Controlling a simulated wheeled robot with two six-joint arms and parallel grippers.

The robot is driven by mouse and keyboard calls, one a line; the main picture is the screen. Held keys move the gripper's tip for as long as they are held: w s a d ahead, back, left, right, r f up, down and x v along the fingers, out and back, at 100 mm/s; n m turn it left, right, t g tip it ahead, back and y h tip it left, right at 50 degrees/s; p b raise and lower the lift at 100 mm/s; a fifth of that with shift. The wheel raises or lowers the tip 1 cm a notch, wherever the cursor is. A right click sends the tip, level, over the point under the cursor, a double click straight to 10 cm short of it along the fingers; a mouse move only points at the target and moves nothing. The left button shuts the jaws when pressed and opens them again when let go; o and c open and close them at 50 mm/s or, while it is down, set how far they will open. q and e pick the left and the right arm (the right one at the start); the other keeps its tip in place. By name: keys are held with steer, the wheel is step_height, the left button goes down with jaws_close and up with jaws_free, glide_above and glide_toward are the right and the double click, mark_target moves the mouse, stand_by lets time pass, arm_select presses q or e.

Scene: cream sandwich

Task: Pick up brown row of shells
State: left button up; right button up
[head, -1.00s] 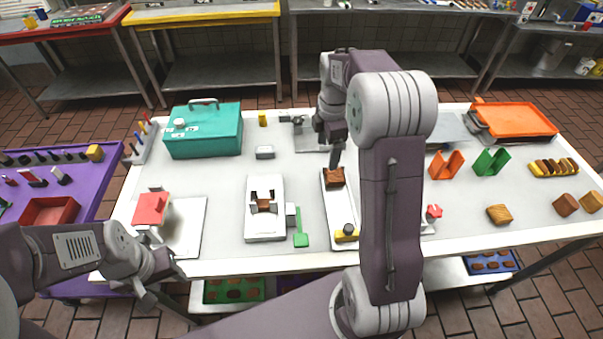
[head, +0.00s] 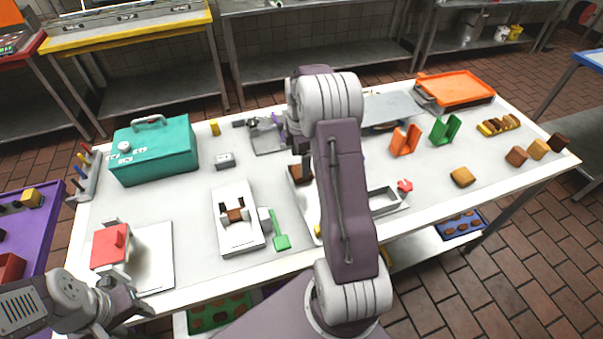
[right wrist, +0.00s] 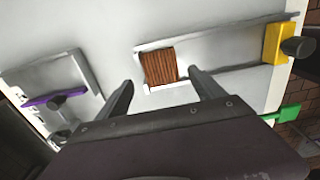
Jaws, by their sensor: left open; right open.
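A ribbed brown block (right wrist: 158,66), which looks like the brown row of shells, lies in a long pale tray (right wrist: 215,62) in the right wrist view. In the head view the block (head: 300,173) is partly hidden by my right arm. My right gripper (right wrist: 161,78) is open and empty, with its fingertips on either side of the block in the picture; I cannot tell the height gap. In the head view my right gripper (head: 300,145) hangs above the tray, partly hidden. My left gripper (head: 137,303) is open and empty at the table's front left corner.
A yellow block (right wrist: 278,45) sits at the tray's end. A teal box (head: 155,165) is back left. A yellow rack of brown pieces (head: 489,129) and orange and green holders are right.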

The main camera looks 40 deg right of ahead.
steer(key=f, duration=0.4)
steer(key=shift+s+d+f, duration=0.15)
steer(key=shift+s+f, duration=0.05)
steer(key=shift+s, duration=0.05)
steer(key=shift+w+f, duration=0.1)
steer(key=shift+f, duration=0.15)
steer(key=c, duration=1.5)
steer(key=shift+o, duration=0.2)
steer(key=shift+r, duration=0.1)
step_height(320, 180, up, 18)
steer(key=p, duration=0.1)
steer(key=shift+p, duration=0.3)
